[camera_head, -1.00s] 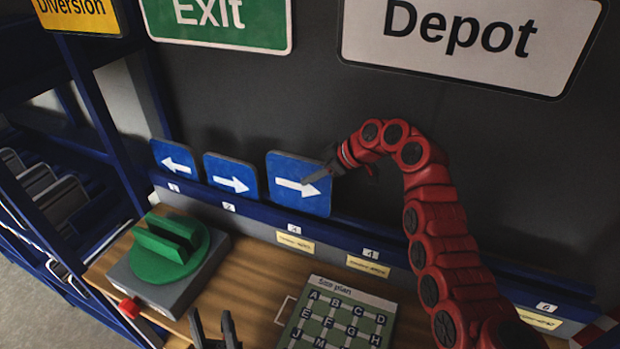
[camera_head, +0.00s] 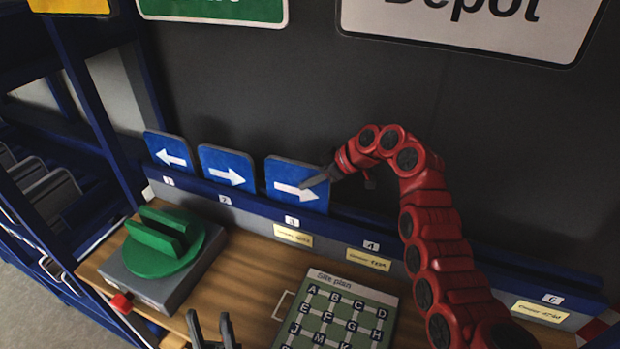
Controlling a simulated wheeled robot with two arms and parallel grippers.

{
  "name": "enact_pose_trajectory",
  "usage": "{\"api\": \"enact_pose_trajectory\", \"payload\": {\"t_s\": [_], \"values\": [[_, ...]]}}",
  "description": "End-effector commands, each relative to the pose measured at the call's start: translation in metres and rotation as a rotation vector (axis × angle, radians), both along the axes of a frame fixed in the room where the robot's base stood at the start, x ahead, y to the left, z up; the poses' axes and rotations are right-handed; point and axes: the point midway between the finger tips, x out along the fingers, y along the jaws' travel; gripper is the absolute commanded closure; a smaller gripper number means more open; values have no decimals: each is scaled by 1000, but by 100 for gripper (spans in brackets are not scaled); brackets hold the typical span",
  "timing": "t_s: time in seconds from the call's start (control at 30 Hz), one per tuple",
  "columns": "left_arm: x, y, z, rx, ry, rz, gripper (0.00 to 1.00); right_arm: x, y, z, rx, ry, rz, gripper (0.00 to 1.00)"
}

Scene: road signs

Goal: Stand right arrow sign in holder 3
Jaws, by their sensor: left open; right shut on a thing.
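A blue right arrow sign (camera_head: 290,183) stands upright at holder 3 (camera_head: 292,221) of the blue rail, close to the rail. Whether its lower edge sits down in the slot I cannot tell. My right gripper (camera_head: 322,180) is shut on the right edge of this sign. My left gripper (camera_head: 211,332) is open and empty at the bottom edge of the view. A left arrow sign (camera_head: 168,149) stands in holder 1, and another right arrow sign (camera_head: 228,166) stands in holder 2.
A green turntable (camera_head: 163,243) on a grey base sits on the wooden bench at left. A site plan board (camera_head: 337,312) lies in front of the rail. Holder 4 (camera_head: 370,245) shows no sign. Large signs, including a Depot sign (camera_head: 470,25), hang on the dark wall.

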Motion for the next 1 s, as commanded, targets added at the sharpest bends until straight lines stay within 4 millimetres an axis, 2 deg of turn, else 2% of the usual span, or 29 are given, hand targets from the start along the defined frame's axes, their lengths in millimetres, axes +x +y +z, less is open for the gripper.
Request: {"api": "enact_pose_trajectory", "payload": {"t_s": [0.03, 0.13, 0.57, 0.97, 1.0], "values": [[0, 0, -6, 0, 0, 0, 50, 0, 1, -7, 1, -1, 1, 100], [0, 0, -9, 0, 0, 0, 50, 0, 0, -10, 2, -1, 1, 100], [0, 0, -9, 0, 0, 0, 50, 0, 0, -10, 1, -2, 0, 100], [0, 0, -15, 0, 0, 0, 50, 0, 0, -18, 1, -2, 0, 100], [0, 0, -14, 0, 0, 0, 50, 0, 0, -17, 1, -2, 0, 75]]}}
